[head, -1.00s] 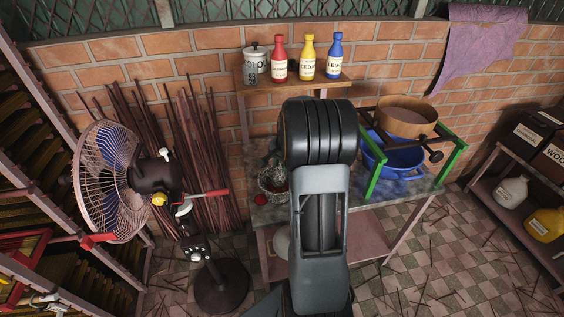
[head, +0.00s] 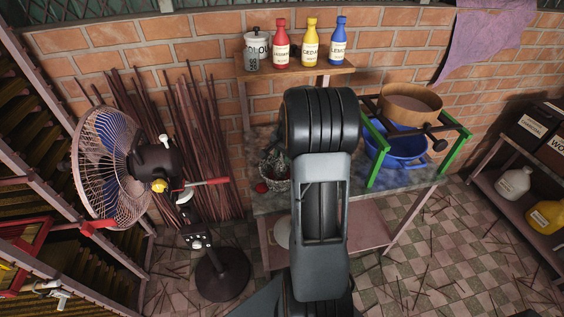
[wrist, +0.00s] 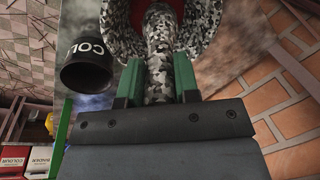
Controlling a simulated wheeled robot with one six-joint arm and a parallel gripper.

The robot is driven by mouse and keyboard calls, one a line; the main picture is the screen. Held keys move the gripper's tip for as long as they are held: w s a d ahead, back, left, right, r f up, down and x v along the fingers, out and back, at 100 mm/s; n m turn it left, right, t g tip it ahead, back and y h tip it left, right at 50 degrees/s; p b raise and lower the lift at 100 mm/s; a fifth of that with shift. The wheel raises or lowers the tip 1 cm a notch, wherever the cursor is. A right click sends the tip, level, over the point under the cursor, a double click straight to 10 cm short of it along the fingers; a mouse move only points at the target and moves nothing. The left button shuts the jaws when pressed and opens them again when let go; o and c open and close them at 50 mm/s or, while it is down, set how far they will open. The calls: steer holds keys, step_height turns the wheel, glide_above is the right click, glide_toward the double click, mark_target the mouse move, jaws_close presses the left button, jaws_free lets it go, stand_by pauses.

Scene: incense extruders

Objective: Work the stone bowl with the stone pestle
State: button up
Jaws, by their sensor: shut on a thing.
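The stone bowl (head: 275,180), speckled grey, stands on the left part of the table, partly hidden by my arm in the head view. In the wrist view the bowl (wrist: 112,20) is at the top, its camouflage-like speckled rim around a reddish inside. The stone pestle (wrist: 160,45), speckled the same way, points into the bowl. My gripper (wrist: 158,82) has its green fingers shut on the pestle from both sides. Whether the pestle's tip touches the bowl's floor is hidden. The gripper is hidden behind my arm in the head view.
A small shelf (head: 300,68) above the table holds a labelled pot and red, yellow and blue bottles. A green frame (head: 447,150) with a round sieve (head: 410,113) stands over a blue basin (head: 398,150) at right. A dark labelled cup (wrist: 88,65) appears beside the bowl. A fan (head: 108,168) stands left.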

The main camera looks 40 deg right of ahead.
steer(key=shift+f+b, duration=0.55)
steer(key=shift+f, duration=0.15)
stand_by(0.5)
steer(key=shift+d, duration=0.15)
